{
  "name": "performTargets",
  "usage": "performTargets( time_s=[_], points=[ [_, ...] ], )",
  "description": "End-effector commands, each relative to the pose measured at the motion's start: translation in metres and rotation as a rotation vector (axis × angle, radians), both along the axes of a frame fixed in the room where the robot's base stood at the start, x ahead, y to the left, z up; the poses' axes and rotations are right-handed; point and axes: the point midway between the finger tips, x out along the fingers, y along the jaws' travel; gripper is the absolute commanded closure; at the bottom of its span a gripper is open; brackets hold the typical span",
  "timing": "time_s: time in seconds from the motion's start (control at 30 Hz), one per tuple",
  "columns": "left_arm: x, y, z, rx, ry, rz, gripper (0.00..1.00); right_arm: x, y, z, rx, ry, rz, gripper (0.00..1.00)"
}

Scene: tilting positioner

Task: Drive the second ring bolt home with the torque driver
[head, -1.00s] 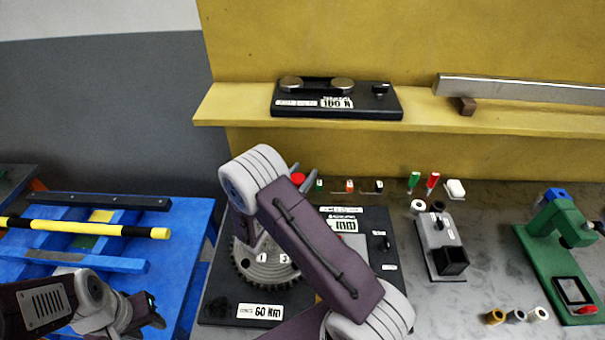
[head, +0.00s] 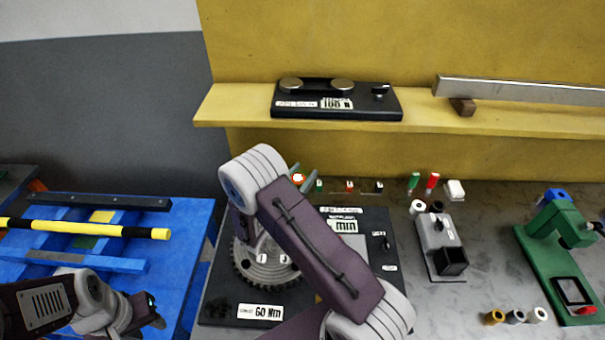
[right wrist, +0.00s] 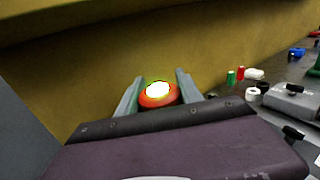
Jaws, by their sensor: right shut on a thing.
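The torque driver shows only as a round red cap (head: 299,180) with a bright white spot on top. In the right wrist view the cap (right wrist: 158,94) sits between the two grey-green fingers, its top glowing white with a green edge. My right gripper (head: 304,177) is shut on it. The driver's lower part is hidden. The grey toothed disc (head: 268,274) of the positioner lies partly behind my right arm, with small number tags. I cannot make out the ring bolts. My left gripper (head: 152,312) is at the lower left, away from the positioner; its jaws are unclear.
A black device (head: 335,100) stands on the yellow shelf (head: 235,105). Small coloured pieces stand along the back of the bench. A grey box unit (head: 438,240) and a green press (head: 548,240) are on the right. A blue table (head: 185,240) with a yellow-black bar (head: 90,229) is on the left.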

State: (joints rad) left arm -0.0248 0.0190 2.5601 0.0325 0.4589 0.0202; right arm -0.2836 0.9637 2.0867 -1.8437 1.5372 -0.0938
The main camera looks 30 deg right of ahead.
Motion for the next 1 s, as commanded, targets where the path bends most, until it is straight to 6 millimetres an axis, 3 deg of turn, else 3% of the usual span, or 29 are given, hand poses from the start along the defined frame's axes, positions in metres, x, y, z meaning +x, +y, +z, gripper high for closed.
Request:
performTargets(
  time_s=[0.1, 0.5, 1.0],
  points=[
    [0.000, 0.000, 0.013, 0.000, 0.000, 0.000, 0.64, 0.001, 0.000, 0.018, -0.003, -0.007, 0.000, 1.00],
    [0.000, 0.000, 0.041, 0.000, 0.000, 0.000, 0.64, 0.001, 0.000, 0.056, -0.004, -0.011, 0.000, 1.00],
    [0.000, 0.000, 0.040, 0.000, 0.000, 0.000, 0.64, 0.001, 0.000, 0.057, -0.005, -0.011, 0.000, 1.00]
  ],
)
